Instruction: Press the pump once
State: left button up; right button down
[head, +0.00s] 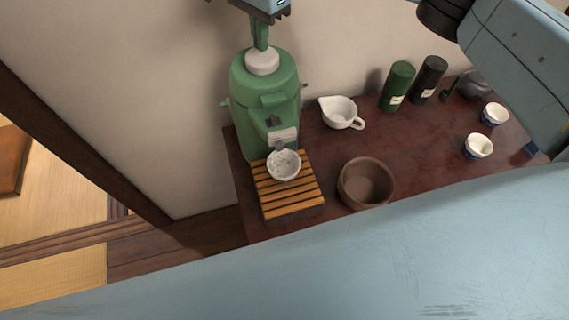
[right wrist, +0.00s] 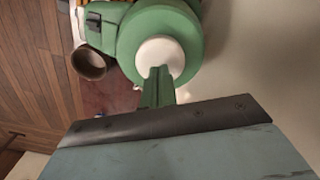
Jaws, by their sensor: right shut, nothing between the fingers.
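A green pump dispenser (head: 266,95) stands at the back left of the dark red table, with a round white pump button (head: 262,62) on top. A white cup (head: 283,165) sits under its spout on a slatted wooden stand (head: 291,207). My right gripper (head: 261,46) is shut and empty, pointing down at the button with its fingertips at or just over it; I cannot tell if they touch. In the right wrist view the shut fingers (right wrist: 158,73) overlap the near edge of the white button (right wrist: 160,55). My left gripper is not in view.
A brown bowl (head: 366,184), a white spouted jug (head: 340,112), a green canister (head: 398,86), a black canister (head: 429,79) and two small cups (head: 478,147) (head: 494,114) stand to the right. A wall rises behind the dispenser. My arm covers the table's front.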

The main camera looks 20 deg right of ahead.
dwell(0.4)
notch_tip(320, 180, up, 6)
jog(key=p, duration=0.3)
dwell(0.8)
